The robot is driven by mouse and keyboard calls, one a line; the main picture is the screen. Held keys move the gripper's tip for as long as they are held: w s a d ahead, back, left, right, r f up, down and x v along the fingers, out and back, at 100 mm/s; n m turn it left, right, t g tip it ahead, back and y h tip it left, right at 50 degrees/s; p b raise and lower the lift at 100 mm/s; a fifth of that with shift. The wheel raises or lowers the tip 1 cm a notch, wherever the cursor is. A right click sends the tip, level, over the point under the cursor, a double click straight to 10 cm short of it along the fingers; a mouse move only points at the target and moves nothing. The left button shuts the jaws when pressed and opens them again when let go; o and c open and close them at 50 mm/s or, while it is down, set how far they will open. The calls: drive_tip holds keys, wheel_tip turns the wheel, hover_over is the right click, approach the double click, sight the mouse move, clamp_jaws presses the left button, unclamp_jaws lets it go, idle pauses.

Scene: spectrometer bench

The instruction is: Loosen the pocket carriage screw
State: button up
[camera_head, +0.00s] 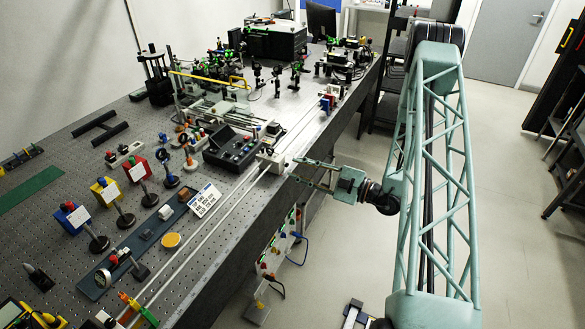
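A small pale carriage block (270,161) sits on the pair of long rails (222,215) near the front edge of the bench. I take it for the pocket carriage, but cannot be sure. Its screw is too small to make out. My gripper (294,169) comes in from the right at the bench edge, just right of the block. Its two fingers are apart, with nothing visible between them. Whether a fingertip touches the block cannot be told.
Coloured filter posts stand farther left. Cables and connectors (272,255) hang on the bench's front side. The floor right of the bench is mostly clear.

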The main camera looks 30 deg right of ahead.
sight(286, 165)
drive_tip(key=shift+x, duration=1.2)
clamp_jaws()
